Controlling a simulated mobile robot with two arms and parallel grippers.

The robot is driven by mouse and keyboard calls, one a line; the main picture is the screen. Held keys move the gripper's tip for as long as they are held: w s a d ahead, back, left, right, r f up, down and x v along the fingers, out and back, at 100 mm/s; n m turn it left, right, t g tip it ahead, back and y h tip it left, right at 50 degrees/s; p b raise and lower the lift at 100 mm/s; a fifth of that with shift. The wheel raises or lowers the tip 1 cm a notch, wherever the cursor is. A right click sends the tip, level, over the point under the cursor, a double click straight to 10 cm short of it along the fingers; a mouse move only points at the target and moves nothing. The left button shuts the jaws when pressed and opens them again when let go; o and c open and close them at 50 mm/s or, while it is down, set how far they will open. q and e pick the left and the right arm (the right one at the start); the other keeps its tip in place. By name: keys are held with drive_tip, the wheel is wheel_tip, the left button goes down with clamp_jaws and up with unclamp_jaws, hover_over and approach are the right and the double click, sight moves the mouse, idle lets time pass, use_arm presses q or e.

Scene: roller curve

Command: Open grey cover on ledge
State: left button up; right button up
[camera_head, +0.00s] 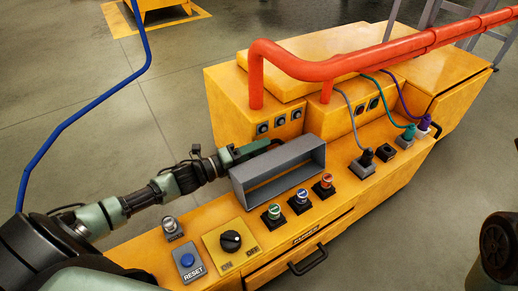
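The grey cover (279,186) is a hollow rectangular box on the yellow ledge (222,214). It stands behind the green, blue and red buttons, its hollow side facing the front and the buttons uncovered. My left arm comes in from the left, and my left gripper (262,148) is at the cover's back upper edge, partly hidden behind it. I cannot tell whether its fingers touch the cover or how far apart they are. My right gripper is not in view.
A green button (273,211), a blue button (301,197) and a red button (327,181) stand before the cover. An ON/OFF knob (231,241) and a RESET button (187,260) are nearer. Orange pipes (345,65) run above the yellow machine. Cabled plugs (367,157) stand to the right.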

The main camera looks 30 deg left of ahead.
use_arm(q)
clamp_jaws()
